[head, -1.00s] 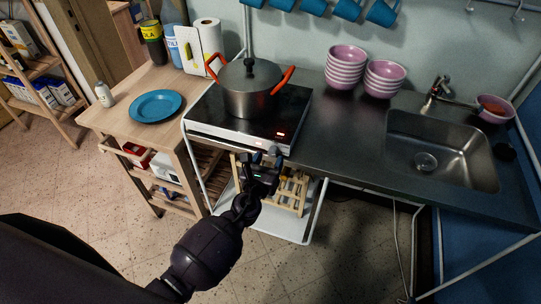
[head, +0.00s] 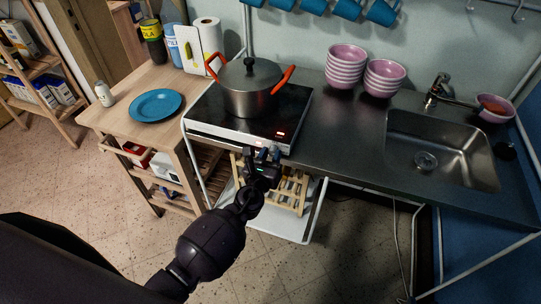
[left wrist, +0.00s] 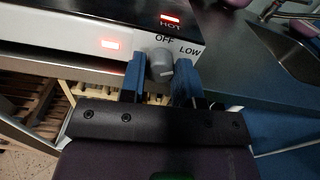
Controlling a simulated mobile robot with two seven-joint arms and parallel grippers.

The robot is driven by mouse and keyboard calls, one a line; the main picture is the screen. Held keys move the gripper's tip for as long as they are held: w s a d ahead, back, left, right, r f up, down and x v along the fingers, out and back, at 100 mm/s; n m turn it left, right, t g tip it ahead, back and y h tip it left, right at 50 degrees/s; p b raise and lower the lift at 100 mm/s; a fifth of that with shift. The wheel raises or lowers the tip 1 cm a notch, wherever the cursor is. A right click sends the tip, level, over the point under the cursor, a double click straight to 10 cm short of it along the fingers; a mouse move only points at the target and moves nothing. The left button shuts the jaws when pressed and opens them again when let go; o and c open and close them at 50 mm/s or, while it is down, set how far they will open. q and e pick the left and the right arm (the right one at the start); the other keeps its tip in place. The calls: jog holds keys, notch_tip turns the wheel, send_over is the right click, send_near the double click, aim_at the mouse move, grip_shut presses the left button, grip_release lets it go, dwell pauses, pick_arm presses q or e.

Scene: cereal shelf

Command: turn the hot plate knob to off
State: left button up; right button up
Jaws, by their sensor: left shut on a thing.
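The hot plate (head: 240,128) stands on the counter with red lights lit on its front. In the left wrist view its front (left wrist: 60,42) shows a lit red light beside the word HOT and the labels OFF and LOW above the grey knob (left wrist: 161,64). My left gripper (head: 263,154) is at the hot plate's front right. In the left wrist view its blue fingers (left wrist: 161,80) are shut on the knob, one on each side. A steel pot (head: 250,92) with a lid and orange handles sits on the hot plate. My right gripper is not in view.
A wooden trolley (head: 108,112) with a blue plate (head: 157,105) stands at the left. Stacked pink bowls (head: 345,68) and a sink (head: 445,150) are to the right.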

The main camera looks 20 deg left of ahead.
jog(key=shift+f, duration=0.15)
pick_arm(q)
jog(key=n+b, duration=0.2)
jog(key=n, duration=0.1)
jog(key=shift+f+n, duration=0.15)
jog(key=shift+n, duration=0.25)
jog(key=n+b, duration=0.2)
jog(key=n, duration=0.4)
jog(key=shift+a+n+b, duration=0.1)
jog(key=shift+n+b, duration=0.2)
jog(key=shift+b, duration=0.05)
jog(key=shift+n, duration=0.8)
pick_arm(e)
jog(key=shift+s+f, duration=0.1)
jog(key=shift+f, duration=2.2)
